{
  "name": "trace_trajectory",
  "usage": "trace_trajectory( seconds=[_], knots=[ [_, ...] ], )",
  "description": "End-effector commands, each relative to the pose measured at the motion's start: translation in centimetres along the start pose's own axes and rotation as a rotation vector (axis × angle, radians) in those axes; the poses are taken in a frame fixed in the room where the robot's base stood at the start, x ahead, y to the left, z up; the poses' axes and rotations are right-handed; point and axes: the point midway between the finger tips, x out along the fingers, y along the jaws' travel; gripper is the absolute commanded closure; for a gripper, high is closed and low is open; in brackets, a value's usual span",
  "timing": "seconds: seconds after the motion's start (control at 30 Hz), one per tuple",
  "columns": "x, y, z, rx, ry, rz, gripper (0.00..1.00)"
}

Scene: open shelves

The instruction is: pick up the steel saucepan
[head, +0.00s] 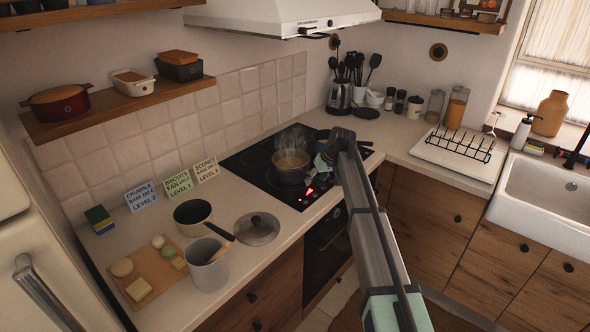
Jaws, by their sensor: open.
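A steel saucepan (291,170) with brown, steaming contents stands on the black glass hob (252,166). My arm reaches up from the bottom right, and my gripper (318,168) is just right of the saucepan, at about its rim height in the picture. The gripper is open. Its fingers are small and partly hidden by my arm, so I cannot tell whether they touch the pan or its handle. Most of the saucepan's right side and any handle there are hidden.
A range hood (270,17) hangs above. A utensil holder (339,96) stands behind the hob.

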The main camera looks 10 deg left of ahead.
Motion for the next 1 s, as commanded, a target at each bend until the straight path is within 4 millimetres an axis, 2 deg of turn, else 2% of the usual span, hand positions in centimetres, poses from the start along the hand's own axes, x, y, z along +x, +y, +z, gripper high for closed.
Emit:
trace_trajectory(
  seconds=[0.17, 0.2, 0.33, 0.77, 1.0],
  knots=[
    [0.1, 0.0, 0.0, 0.0, 0.001, 0.0, 0.48],
    [0.1, 0.0, 0.0, 0.0, 0.0, 0.0, 0.55],
    [0.1, 0.0, 0.0, 0.0, 0.0, 0.0, 1.0],
    [-0.1, 0.0, -0.1, 0.0, 0.003, 0.0, 1.0],
    [-1.1, -0.2, -0.6, 0.0, 0.005, 0.0, 1.0]
  ],
)
